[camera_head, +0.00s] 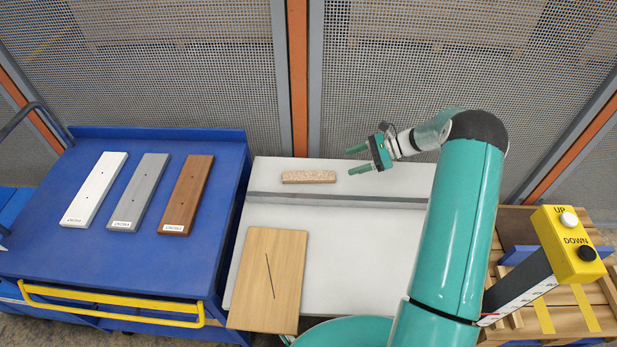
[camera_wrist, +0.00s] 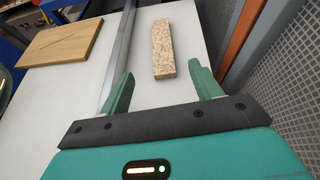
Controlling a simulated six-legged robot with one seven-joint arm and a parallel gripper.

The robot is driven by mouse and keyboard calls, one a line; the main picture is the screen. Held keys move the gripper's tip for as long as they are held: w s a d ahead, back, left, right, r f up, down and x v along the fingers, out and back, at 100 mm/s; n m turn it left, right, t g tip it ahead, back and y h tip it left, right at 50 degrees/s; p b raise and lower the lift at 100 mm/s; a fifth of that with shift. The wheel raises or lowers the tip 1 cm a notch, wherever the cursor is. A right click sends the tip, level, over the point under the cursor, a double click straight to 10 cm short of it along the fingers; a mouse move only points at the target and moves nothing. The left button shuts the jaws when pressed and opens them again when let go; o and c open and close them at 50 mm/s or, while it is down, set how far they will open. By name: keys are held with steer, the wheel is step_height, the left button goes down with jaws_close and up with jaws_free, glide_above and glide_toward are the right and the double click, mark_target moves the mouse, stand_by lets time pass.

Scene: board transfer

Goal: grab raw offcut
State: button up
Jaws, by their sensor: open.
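The raw offcut is most likely the short speckled chipboard piece (camera_head: 309,177) lying flat on the white table, behind the grey rail. In the wrist view the chipboard piece (camera_wrist: 174,46) lies ahead of my gripper, its near end close to the fingertips. My gripper (camera_head: 357,160) is open and empty, to the right of the piece in the head view and apart from it. In the wrist view its two green fingers (camera_wrist: 163,88) are spread wide, with the piece's near end roughly between their lines. Nothing hides the piece.
The grey rail (camera_head: 340,201) crosses the white table (camera_head: 345,258). A wooden board (camera_head: 285,270) with a dark line lies at front left. A blue cart (camera_head: 100,255) holds white, grey and brown boards. A mesh fence (camera_head: 190,80) stands close behind. A yellow UP/DOWN box (camera_head: 567,244) stands right.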

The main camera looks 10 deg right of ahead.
steer(key=shift+w+d+f+m, duration=0.1)
steer(key=shift+f+m, duration=0.05)
steer(key=shift+f, duration=0.25)
steer(key=shift+w+d+f+m, duration=0.1)
steer(key=shift+f+m, duration=0.05)
steer(key=shift+f, duration=0.2)
glide_toward(310, 175)
steer(key=shift+w+a+f, duration=0.15)
steer(key=shift+a+f, duration=0.85)
steer(key=shift+a, duration=0.15)
steer(key=x, duration=0.5)
steer(key=shift+a+r, duration=0.15)
steer(key=shift+a, duration=0.1)
steer(key=c, duration=1.1)
steer(key=shift+r, duration=0.15)
